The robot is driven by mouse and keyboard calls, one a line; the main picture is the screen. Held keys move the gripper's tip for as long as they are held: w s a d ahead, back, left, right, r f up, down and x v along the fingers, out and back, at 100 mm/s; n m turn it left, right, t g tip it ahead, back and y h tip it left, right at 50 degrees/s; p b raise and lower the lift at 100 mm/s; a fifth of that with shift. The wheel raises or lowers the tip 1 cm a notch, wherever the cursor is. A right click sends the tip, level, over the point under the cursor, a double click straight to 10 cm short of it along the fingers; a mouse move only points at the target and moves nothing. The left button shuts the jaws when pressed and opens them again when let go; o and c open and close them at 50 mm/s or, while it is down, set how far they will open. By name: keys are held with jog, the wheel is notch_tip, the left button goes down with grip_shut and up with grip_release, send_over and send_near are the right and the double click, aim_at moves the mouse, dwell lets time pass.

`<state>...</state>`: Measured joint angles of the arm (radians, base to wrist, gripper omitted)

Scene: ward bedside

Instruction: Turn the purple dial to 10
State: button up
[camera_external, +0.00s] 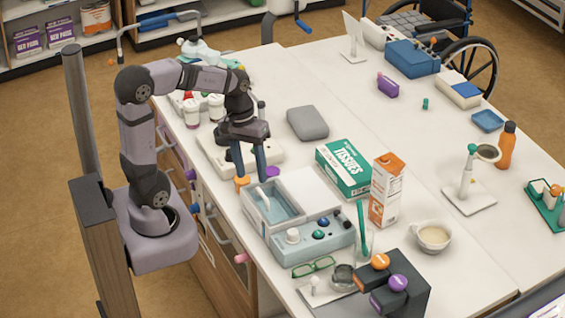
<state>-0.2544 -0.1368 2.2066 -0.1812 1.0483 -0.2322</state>
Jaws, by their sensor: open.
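My gripper (250,174) points down with its two dark blue fingers apart, and nothing shows between them. It is over the front edge of a white panel (212,150). A purple knob (273,172) is just right of the right fingertip, and an orange knob (241,183) is by the left fingertip. I cannot tell if either is touched. Another purple knob (398,283) sits on a dark box (410,302) at the front right, beside an orange one (380,261). I cannot tell which is the purple dial, and no scale or number is readable.
A pale blue tray device (306,240) with small knobs stands close in front of the gripper. A green tissue box (343,169), an orange-white carton (385,190) and a cup (432,237) are to the right. White bottles (191,113) stand left. A grey case (307,123) lies behind.

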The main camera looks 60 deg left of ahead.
jog(key=w+a+f+n+t+h+b, duration=0.1)
jog(key=w+a+n+t+b, duration=0.1)
jog(key=w+a+n+b, duration=0.4)
jog(key=w+a+f+n+t+h+b, duration=0.1)
jog(key=w+a+n+t+b, duration=0.2)
jog(key=a, duration=0.5)
jog(key=a+n+t+b, duration=0.2)
jog(key=a+n+b, duration=0.6)
jog(key=a, duration=0.6)
jog(key=s+a+r+n+t+y+b, duration=0.3)
jog(key=s+a+n+t+y+b, duration=0.25)
jog(key=s+a+n+b, duration=1)
jog(key=m+p, duration=0.4)
jog(key=m, duration=0.1)
send_near(186, 176)
jog(key=w, duration=0.1)
jog(key=shift+h, duration=0.25)
jog(key=shift+f+x, duration=0.2)
jog(key=shift+x, duration=3.7)
jog(key=shift+s+a, duration=0.1)
jog(key=shift+a, duration=0.1)
jog(key=shift+c, duration=0.5)
jog(key=c, duration=0.9)
